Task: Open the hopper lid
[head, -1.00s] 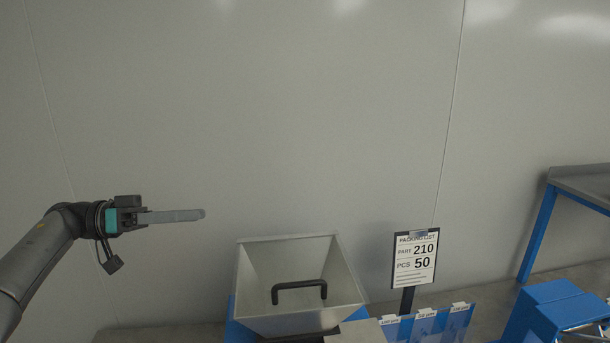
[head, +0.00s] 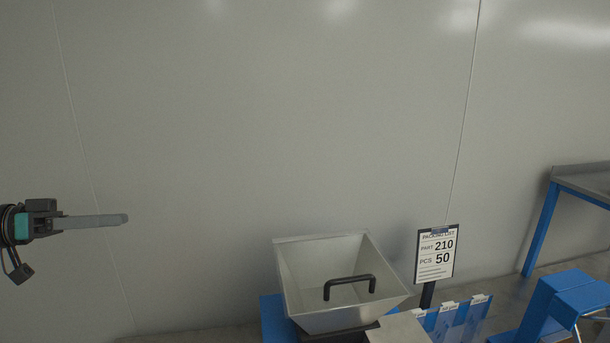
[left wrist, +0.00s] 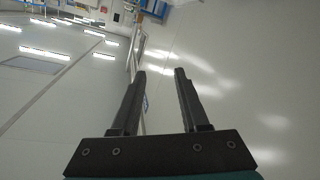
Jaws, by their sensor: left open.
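The light grey hopper (head: 300,270) stands at the bottom centre of the head view, with its wide rim facing up and its sloping inner walls showing. A black bar handle (head: 350,281) crosses in front of those walls near the front rim. I cannot make out a separate lid panel around the handle. My left gripper (head: 125,219) is at the left of the head view, above and well to the left of the hopper, touching nothing. In the left wrist view, its two fingers (left wrist: 160,72) are apart with nothing between them. My right gripper is not in view.
A packing list sign (head: 436,254) stands right of the hopper. Blue-and-white bins (head: 452,318) are below it. A blue stand (head: 553,304) and a blue-legged table (head: 541,225) are at the right. A plain wall lies behind; the space between gripper and hopper looks clear.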

